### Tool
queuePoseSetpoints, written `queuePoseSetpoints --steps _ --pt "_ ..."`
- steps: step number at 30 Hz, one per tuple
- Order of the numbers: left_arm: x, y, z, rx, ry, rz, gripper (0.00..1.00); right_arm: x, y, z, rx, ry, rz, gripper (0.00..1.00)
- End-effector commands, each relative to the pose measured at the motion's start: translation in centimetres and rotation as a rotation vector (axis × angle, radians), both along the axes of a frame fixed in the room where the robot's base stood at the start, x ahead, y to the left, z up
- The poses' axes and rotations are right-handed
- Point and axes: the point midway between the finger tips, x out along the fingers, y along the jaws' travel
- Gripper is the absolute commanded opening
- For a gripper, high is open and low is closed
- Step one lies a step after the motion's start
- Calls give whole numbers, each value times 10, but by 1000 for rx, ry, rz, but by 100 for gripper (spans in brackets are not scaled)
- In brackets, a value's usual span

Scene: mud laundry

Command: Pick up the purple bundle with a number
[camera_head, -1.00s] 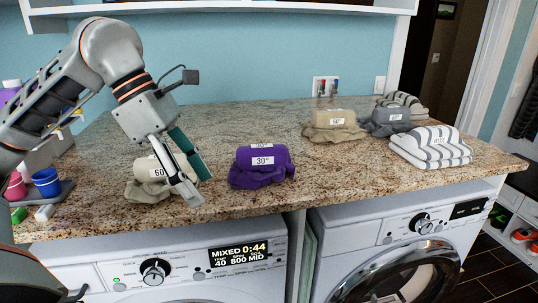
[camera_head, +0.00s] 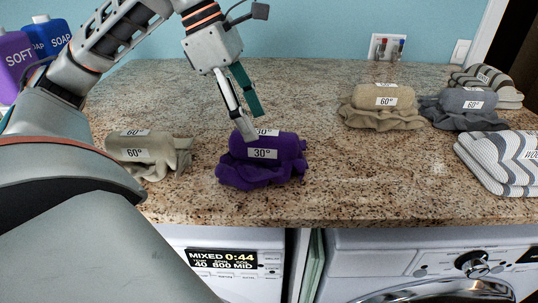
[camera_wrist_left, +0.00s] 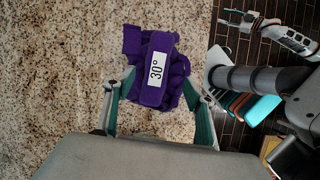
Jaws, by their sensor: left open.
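The purple bundle (camera_head: 262,160) lies on the granite counter in the middle of the head view, with white labels reading 30°. It also shows in the left wrist view (camera_wrist_left: 157,70), lying beyond and partly between my fingers. My left gripper (camera_head: 247,125) is open and above the bundle, its fingers pointing down, one grey and one teal side showing. In the left wrist view its fingertips (camera_wrist_left: 160,85) stand on either side of the bundle's near part. I cannot tell whether they touch it. My right gripper (camera_wrist_left: 240,22) shows small at the top right of the left wrist view, apart from the bundle.
A beige 60° bundle (camera_head: 148,155) lies left of the purple one. Another beige bundle (camera_head: 383,104), a grey bundle (camera_head: 464,107) and striped towels (camera_head: 500,160) lie to the right. Soap bottles (camera_head: 14,60) stand at far left. The counter's front edge (camera_head: 330,222) is close, above the washers.

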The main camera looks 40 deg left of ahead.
Motion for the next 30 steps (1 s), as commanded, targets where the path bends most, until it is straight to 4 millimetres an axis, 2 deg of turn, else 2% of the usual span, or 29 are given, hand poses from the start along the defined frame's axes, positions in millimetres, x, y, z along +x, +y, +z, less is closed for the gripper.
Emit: queuePoseSetpoints --steps 13,30 --pt "17 -15 -50 0 2 -2 54 9 4 9 8 -31 5 40" --pt "18 -16 -53 -1 1 1 54 9 5 8 9 -29 7 40"
